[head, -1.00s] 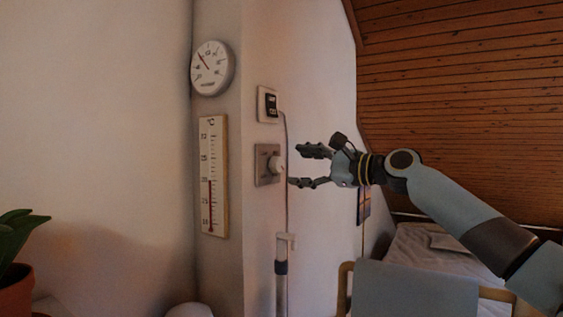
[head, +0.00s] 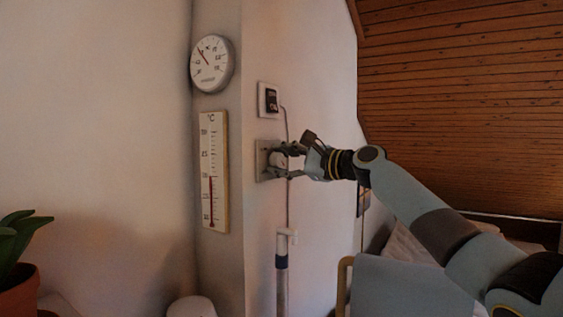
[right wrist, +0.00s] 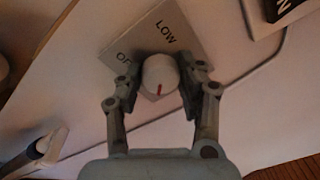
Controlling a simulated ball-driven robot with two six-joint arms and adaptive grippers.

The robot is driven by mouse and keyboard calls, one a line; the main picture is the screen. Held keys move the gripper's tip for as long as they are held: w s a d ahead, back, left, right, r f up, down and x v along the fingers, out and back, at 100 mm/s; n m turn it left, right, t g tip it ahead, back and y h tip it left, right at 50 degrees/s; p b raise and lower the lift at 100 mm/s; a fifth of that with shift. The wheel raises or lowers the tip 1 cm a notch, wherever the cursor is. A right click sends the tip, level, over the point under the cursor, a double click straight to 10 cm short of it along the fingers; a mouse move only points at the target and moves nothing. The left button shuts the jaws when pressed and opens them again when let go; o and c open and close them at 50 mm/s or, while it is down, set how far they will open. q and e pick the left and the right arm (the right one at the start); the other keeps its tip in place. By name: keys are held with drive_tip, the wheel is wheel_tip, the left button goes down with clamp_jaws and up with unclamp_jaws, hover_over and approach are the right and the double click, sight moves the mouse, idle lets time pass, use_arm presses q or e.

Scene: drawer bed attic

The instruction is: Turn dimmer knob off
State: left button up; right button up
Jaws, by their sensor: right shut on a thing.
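The dimmer knob (right wrist: 160,76) is a round white knob with a red mark on its face. It sits on a grey wall plate (right wrist: 179,31) on which "LOW" and part of another word, "OF", can be read. In the head view the knob (head: 277,159) is partly covered by my fingers, on its plate (head: 262,166). My right gripper (head: 283,161) is shut on the knob, one finger on each side of it, as the right wrist view (right wrist: 160,84) also shows. The red mark points toward the lower part of the wrist picture. My left gripper is not in view.
A small panel with a dark display (head: 268,101) is just above the plate, with a cable running down. A round dial (head: 211,63) and a thermometer board (head: 214,171) hang to the left. A vertical pole (head: 281,270) stands below. A potted plant (head: 18,263) is at far left.

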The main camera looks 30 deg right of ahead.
drive_tip(key=c, duration=0.3)
